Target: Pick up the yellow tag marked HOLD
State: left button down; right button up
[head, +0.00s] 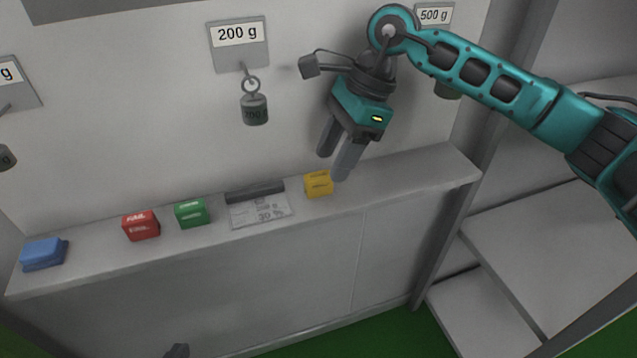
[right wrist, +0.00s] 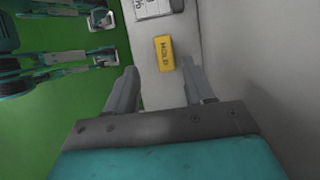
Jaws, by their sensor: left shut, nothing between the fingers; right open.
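The yellow tag (head: 318,184) is a small block on the grey ledge, right of the printed card. In the right wrist view the tag (right wrist: 164,53) shows dark lettering that reads HOLD. My right gripper (head: 333,164) is open and points down, its fingertips above and close to the tag. In the right wrist view the tag appears just beyond and between the fingertips of my right gripper (right wrist: 158,67), with nothing held. My left gripper (head: 177,351) shows only as a dark tip at the bottom edge, shut and empty, far below the ledge.
The ledge (head: 410,177) also holds a green tag (head: 191,213), a red tag (head: 141,226), a blue block (head: 44,253) and a printed card (head: 260,211) with a dark bar behind it. A 200 g weight (head: 254,109) hangs on the wall behind. The ledge's right end is clear.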

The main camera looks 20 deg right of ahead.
aim_at(322, 174)
jog(key=x, duration=0.5)
jog(key=shift+w+a+f+b, duration=0.1)
jog(key=shift+w+b, duration=0.2)
jog(key=shift+w, duration=0.05)
jog(key=shift+c, duration=0.3)
grip_shut()
